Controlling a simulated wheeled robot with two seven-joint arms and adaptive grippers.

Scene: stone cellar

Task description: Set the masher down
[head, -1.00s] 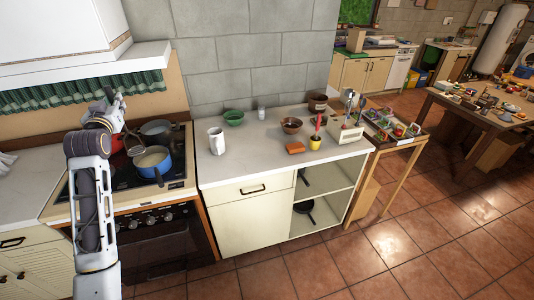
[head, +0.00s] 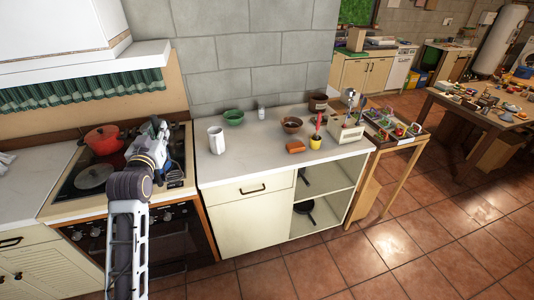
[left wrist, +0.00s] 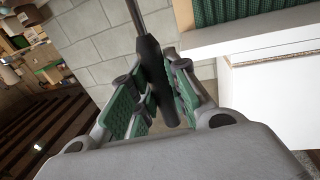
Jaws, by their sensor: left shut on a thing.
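My left gripper (head: 160,130) is above the right side of the stove. In the left wrist view the green-padded fingers (left wrist: 157,95) are shut on the black handle of the masher (left wrist: 148,52). Its thin grey metal shaft runs up out of the top of that view, so its mashing end is out of sight. In the head view I cannot make out the masher apart from the gripper. My right gripper is not in view.
A red pot (head: 103,139) and a round lid or pan (head: 94,177) sit on the stove. A blue pot is mostly hidden behind my arm.

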